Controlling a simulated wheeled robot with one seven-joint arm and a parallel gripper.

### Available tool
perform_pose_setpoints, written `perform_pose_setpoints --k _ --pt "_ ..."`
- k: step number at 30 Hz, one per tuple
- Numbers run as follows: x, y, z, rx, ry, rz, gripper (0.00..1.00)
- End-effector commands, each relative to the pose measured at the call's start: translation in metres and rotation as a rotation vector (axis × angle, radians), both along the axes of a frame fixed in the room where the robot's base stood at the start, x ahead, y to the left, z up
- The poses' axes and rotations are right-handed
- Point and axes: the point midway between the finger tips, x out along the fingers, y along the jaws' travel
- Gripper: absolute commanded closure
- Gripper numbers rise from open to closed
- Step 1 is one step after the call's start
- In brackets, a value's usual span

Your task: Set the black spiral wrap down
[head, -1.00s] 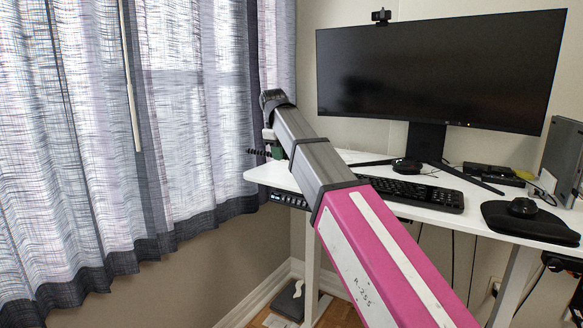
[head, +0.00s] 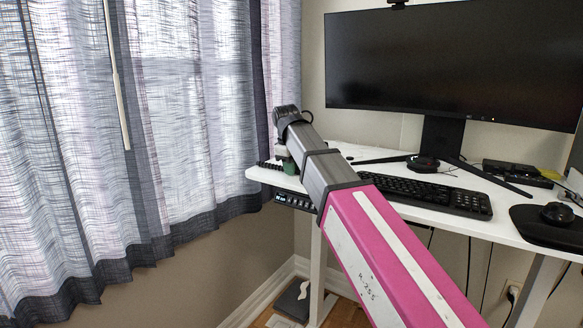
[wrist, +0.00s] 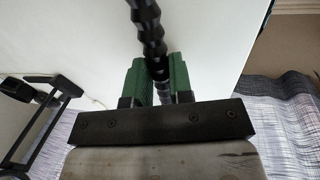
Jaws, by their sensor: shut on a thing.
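The black spiral wrap (wrist: 147,25) is a dark ribbed length. It runs from between the green fingers of my gripper (wrist: 159,75) to the top edge of the wrist view, across the white desk top. My gripper is shut on it. In the head view, the end of the wrap (head: 268,165) sticks out left of my gripper (head: 289,168) at the desk's left corner. I cannot tell whether the wrap touches the desk top (head: 345,151). My wrist hides part of the gripper.
A black keyboard (head: 425,193), a monitor (head: 455,62) on a splayed stand, and a mouse (head: 557,213) on a dark pad are to the right. A curtain (head: 180,120) hangs left of the desk. The desk's left end looks mostly bare.

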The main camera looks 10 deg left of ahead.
Motion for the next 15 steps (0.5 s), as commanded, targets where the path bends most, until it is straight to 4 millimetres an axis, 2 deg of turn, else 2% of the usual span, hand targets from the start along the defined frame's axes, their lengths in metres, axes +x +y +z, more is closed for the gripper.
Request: perform_pose_setpoints --k 6,7,15 --pt "0.0001 0.0 -0.0053 0.0 0.0 0.0 1.0" --pt "0.0003 0.0 -0.0049 0.0 0.0 0.0 0.7" --pt "-0.001 0.0 -0.0063 0.0 0.003 0.001 0.69"
